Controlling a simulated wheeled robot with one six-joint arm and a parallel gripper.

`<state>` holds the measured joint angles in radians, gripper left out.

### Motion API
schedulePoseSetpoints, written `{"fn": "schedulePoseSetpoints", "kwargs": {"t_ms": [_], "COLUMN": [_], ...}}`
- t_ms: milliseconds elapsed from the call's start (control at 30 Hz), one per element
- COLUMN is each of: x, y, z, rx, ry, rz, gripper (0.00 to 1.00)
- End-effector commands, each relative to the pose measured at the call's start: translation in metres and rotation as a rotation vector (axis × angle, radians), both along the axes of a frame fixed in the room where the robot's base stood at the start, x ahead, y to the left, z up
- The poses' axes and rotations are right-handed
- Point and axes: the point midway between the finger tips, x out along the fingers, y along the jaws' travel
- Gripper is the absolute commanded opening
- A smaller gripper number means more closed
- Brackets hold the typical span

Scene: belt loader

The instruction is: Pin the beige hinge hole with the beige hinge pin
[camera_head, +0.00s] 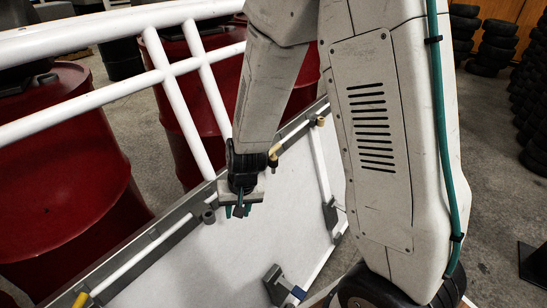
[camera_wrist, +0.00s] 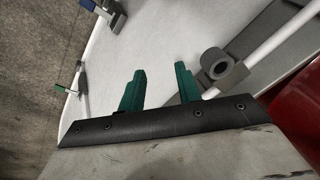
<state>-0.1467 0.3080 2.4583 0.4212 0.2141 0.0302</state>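A small tan-beige piece (camera_head: 320,121) sits on the far end of the panel's frame in the head view. It looks like the beige hinge pin, but it is too small to tell whether it sits in a hole. My gripper (camera_head: 239,210) hangs over the panel's left edge, well nearer than that piece. In the wrist view my gripper (camera_wrist: 160,82) has its two green fingers apart with nothing between them. A grey ring bracket (camera_wrist: 216,64) with an open hole lies just right of the fingers; it also shows in the head view (camera_head: 209,216). I cannot make out a beige hole.
A white panel (camera_head: 210,260) with a grey frame lies below the gripper. A white railing (camera_head: 155,50) and red drums (camera_head: 60,180) stand along the left. A blue-handled latch (camera_head: 297,292) is at the panel's right edge.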

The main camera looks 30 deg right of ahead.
Motion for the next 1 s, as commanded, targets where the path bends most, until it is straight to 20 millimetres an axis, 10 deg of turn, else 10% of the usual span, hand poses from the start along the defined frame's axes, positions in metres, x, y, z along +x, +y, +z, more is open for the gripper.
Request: {"fn": "schedulePoseSetpoints", "kwargs": {"t_ms": [200, 367, 600, 800, 1000], "x": [0.052, 0.075, 0.093, 0.098, 0.107], "y": [-0.036, -0.082, -0.138, -0.151, -0.161], "z": [-0.09, -0.113, -0.07, -0.015, -0.002], "rx": [-0.177, -0.373, -0.685, -0.829, -0.858], "ry": [-0.255, -0.493, -0.902, -1.137, -1.195], "rz": [-0.232, -0.365, -0.491, -0.529, -0.533], "gripper": [0.34, 0.34, 0.34, 0.34, 0.34]}}
